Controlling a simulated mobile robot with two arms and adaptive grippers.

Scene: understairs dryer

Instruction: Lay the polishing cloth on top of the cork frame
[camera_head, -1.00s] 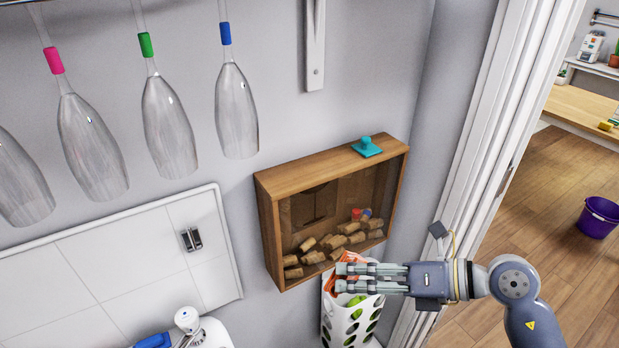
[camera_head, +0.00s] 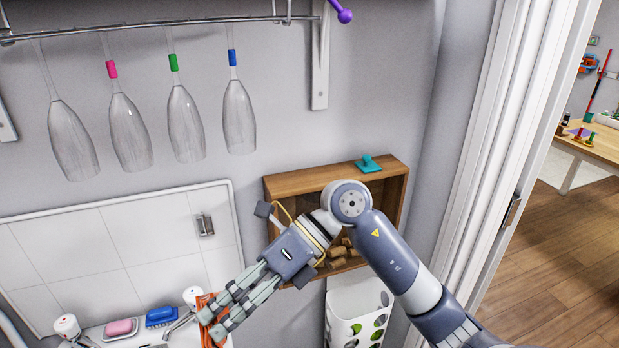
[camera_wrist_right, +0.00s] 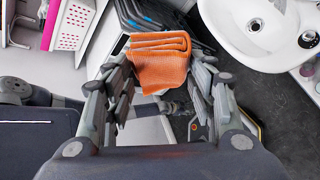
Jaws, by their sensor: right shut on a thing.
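The orange folded polishing cloth (camera_wrist_right: 158,62) is between the fingers of my right gripper (camera_wrist_right: 160,80) in the right wrist view, and the gripper is shut on it. In the head view the right gripper (camera_head: 222,312) reaches down and left, with the orange cloth (camera_head: 208,318) at its fingertips, near the sink. The wooden cork frame (camera_head: 290,184) hangs on the wall, up and right of the gripper. My right arm hides much of its front. A teal knobbed piece (camera_head: 369,164) sits on its top board.
Several glasses (camera_head: 186,125) hang from a rail above left. A white perforated bin (camera_head: 357,308) stands below the frame. The frame's top is bare left of the teal piece.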

